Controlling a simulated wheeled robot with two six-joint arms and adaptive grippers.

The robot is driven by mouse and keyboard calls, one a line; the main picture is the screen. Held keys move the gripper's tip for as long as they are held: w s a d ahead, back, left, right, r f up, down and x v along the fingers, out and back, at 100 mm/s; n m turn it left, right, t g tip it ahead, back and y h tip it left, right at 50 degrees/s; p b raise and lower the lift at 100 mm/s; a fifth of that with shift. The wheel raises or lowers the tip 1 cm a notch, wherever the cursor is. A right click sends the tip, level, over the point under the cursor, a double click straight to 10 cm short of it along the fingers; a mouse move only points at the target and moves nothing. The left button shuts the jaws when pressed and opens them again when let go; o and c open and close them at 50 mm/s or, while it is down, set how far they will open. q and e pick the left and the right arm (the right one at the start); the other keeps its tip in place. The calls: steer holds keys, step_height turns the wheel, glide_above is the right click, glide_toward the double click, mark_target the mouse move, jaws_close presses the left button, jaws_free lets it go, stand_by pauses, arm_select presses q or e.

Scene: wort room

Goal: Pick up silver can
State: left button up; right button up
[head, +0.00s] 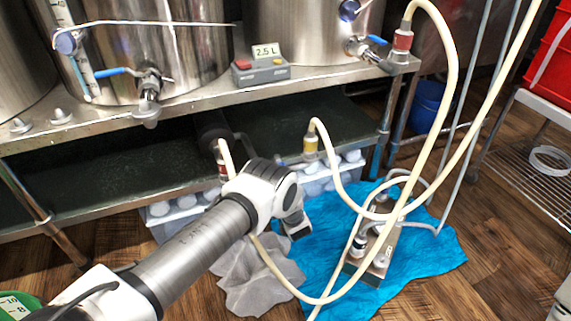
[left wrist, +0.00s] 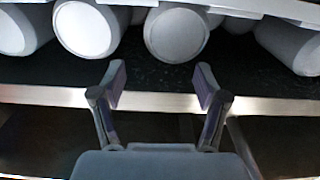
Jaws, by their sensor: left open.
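Several grey cylinders with pale round ends, looking like silver cans, line the top of the left wrist view. One can (left wrist: 176,34) is almost straight ahead of my left gripper (left wrist: 160,80), a little right of centre. Another can (left wrist: 86,30) is to its left. My left gripper is open, with nothing between its fingers, and its tips are apart from the cans. In the head view, my left arm reaches toward the lower shelf; its fingers are not clear there. I cannot tell which can is meant. My right gripper does not show.
A metal bench (head: 330,82) carries steel tanks (head: 185,55) and a 2.5 L display (head: 268,50). Clear bins (head: 160,229) hold white round-ended items beneath it. Cream hoses loop over a blue cloth (head: 425,250) and a pump on the wooden floor. A grey cloth (head: 255,285) lies beside it.

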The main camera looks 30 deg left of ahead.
arm_select(q)
steer(key=w+a+f+b, duration=0.1)
steer(key=a+f+b, duration=0.1)
steer(key=a+b, duration=0.1)
steer(key=w+a+f+b, duration=0.1)
steer(key=a+b, duration=0.1)
steer(key=shift+w+a+f, duration=0.1)
steer(key=shift+w, duration=0.2)
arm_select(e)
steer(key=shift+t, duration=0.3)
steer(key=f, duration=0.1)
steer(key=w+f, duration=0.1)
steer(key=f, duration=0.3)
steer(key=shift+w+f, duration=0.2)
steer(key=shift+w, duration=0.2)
arm_select(q)
steer(key=shift+w+a+m+b, duration=0.2)
steer(key=shift+a+m+b, duration=0.05)
steer(key=shift+m+b, duration=0.05)
steer(key=shift+r, duration=0.35)
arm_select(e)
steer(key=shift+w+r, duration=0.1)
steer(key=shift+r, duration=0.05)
arm_select(q)
steer(key=c, duration=0.5)
